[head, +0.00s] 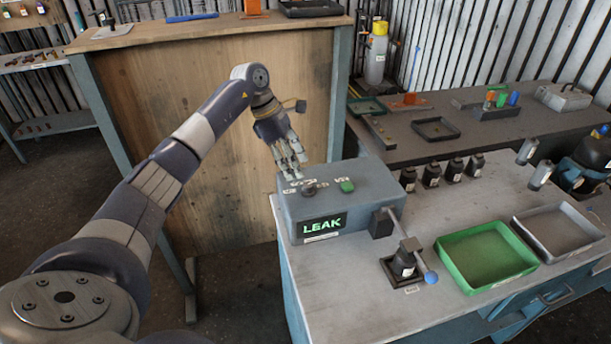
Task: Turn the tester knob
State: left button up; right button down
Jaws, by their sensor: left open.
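The tester (338,208) is a grey box on the near bench, with a lit green display reading LEAK (323,227) on its front. A small dark knob (310,188) with pale markings around it is on its top face, left of a green button (347,185). My left gripper (291,172) is open and empty, fingers pointing down, just behind and above the knob; I cannot tell whether it touches the tester top.
A black fixture with a blue-ended lever (430,277) stands right of the tester. A green tray (484,257) and a grey tray (557,231) lie further right. Several small black bottles (431,175) line the bench's back. A tall wooden-sided bench (220,130) stands behind my left arm.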

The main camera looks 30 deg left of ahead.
aim_at(307, 184)
pick_arm(q)
jog(key=x, duration=0.1)
jog(key=p+x, duration=0.1)
jog(key=x, duration=0.3)
jog(key=shift+w+p, duration=0.25)
jog(key=shift+p, duration=0.05)
jog(key=shift+x, duration=0.95)
jog(key=c, duration=1.1)
pick_arm(e)
notch_tip(307, 184, up, 3)
jog(key=shift+w+d+f, duration=0.1)
jog(key=shift+d+f, duration=0.05)
jog(key=shift+f, duration=0.05)
